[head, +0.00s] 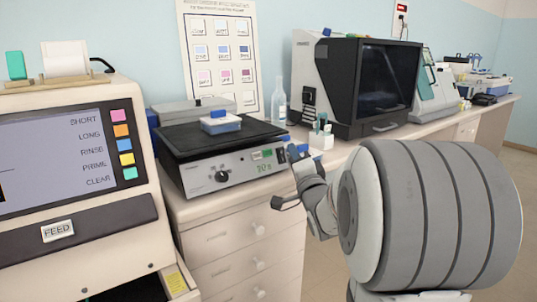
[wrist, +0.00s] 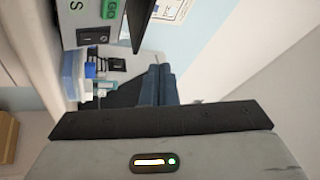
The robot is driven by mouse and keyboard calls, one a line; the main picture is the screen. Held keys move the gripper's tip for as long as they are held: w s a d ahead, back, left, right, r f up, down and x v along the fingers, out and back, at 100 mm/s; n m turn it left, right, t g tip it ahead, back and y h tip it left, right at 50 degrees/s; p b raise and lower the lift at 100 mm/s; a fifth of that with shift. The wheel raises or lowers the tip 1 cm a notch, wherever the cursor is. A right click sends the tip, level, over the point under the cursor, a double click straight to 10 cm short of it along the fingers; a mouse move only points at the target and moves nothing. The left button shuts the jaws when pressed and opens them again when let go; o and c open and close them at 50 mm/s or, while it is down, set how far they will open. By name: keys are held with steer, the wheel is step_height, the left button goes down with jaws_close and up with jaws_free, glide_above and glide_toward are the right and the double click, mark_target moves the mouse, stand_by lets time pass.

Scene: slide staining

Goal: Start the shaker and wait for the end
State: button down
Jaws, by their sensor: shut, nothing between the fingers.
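The shaker (head: 245,168) stands on the bench in the head view, with a black platform, a dark knob and green markings on its grey front panel. A white box with a blue lid (head: 220,122) sits on the platform. In the wrist view, a green GO button (wrist: 110,9) and a dark rocker switch (wrist: 93,36) show at the top, turned sideways. My gripper (head: 294,152) is shut and empty, just off the right end of the front panel. Its blue-grey fingers (wrist: 162,85) show in the wrist view, apart from the GO button. The small display's reading is unclear.
A cream machine with a screen (head: 60,160) stands at the left. A white holder with pens (head: 320,139), a clear bottle (head: 280,103) and a dark-windowed cabinet (head: 355,85) stand right of the shaker. Drawers (head: 245,245) lie below the bench.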

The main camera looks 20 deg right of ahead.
mark_target(268, 153)
steer(key=shift+w+a+f+b, duration=0.3)
steer(key=shift+w+f, duration=0.25)
steer(key=shift+w, duration=0.75)
steer(key=shift+w+a+f+b, duration=0.25)
steer(key=shift+w+a+f, duration=0.25)
steer(key=shift+w, duration=0.75)
steer(key=shift+w+a+f+b, duration=0.25)
steer(key=shift+w+f, duration=0.35)
steer(key=shift+w, duration=0.7)
steer(key=shift+w+a+f, duration=0.1)
steer(key=shift+w+b, duration=0.3)
steer(key=shift+b, duration=0.2)
